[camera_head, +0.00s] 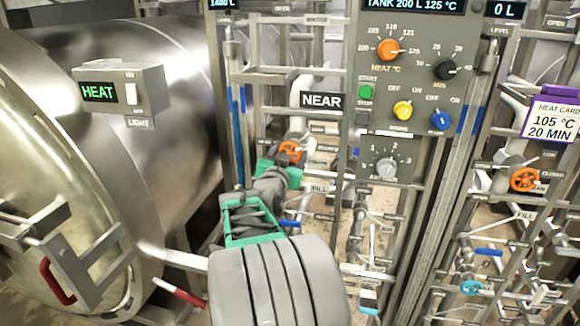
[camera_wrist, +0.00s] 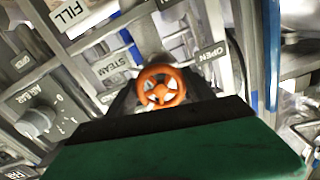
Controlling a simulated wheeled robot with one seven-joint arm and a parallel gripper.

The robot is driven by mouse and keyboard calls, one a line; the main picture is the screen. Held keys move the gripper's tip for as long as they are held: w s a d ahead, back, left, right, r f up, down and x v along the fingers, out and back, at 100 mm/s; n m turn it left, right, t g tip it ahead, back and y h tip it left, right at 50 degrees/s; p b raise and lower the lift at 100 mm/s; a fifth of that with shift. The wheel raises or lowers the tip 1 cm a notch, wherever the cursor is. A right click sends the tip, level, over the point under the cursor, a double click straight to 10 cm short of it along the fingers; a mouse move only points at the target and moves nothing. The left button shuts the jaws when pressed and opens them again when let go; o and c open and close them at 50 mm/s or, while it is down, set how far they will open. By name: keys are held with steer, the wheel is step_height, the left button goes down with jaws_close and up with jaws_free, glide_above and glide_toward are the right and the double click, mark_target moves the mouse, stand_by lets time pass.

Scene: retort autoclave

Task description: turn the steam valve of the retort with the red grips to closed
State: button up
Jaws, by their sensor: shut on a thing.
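The orange steam valve handwheel (camera_head: 291,152) is on the pipework just right of the large steel retort (camera_head: 175,90), beside the NEAR sign. The retort has a red grip (camera_head: 57,282) on its door. My gripper (camera_head: 281,165) is at the wheel, its teal fingers shut on it and partly hiding it. In the wrist view the orange wheel (camera_wrist: 161,87) faces the camera behind the green part of my gripper (camera_wrist: 165,112). Labels STEAM and OPEN stand around it. I cannot tell how far the valve is turned.
A control panel (camera_head: 413,70) with knobs and buttons stands right of the NEAR sign (camera_head: 321,101). A second orange handwheel (camera_head: 526,179) is at the far right, below a purple-topped heat card (camera_head: 553,118). Pipes, rails and blue levers crowd the space around my arm.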

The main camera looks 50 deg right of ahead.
steer(key=m+b, duration=0.2)
steer(key=b, duration=0.2)
steer(key=f+m+b, duration=0.1)
steer(key=m+b, duration=0.1)
steer(key=b, duration=0.3)
steer(key=m+b, duration=0.1)
steer(key=b, duration=0.1)
steer(key=m+b, duration=0.1)
steer(key=b, duration=0.1)
steer(key=shift+w+r, duration=0.1)
steer(key=shift+r, duration=0.2)
steer(key=shift+r+m+b, duration=0.15)
steer(key=shift+m+b, duration=0.15)
steer(key=shift+m, duration=0.1)
steer(key=o, duration=1.4)
steer(key=shift+r, duration=0.1)
steer(key=shift+c, duration=0.2)
steer(key=shift+a, duration=0.1)
steer(key=b+v, duration=0.1)
steer(key=v, duration=0.6)
steer(key=shift+a, duration=0.35)
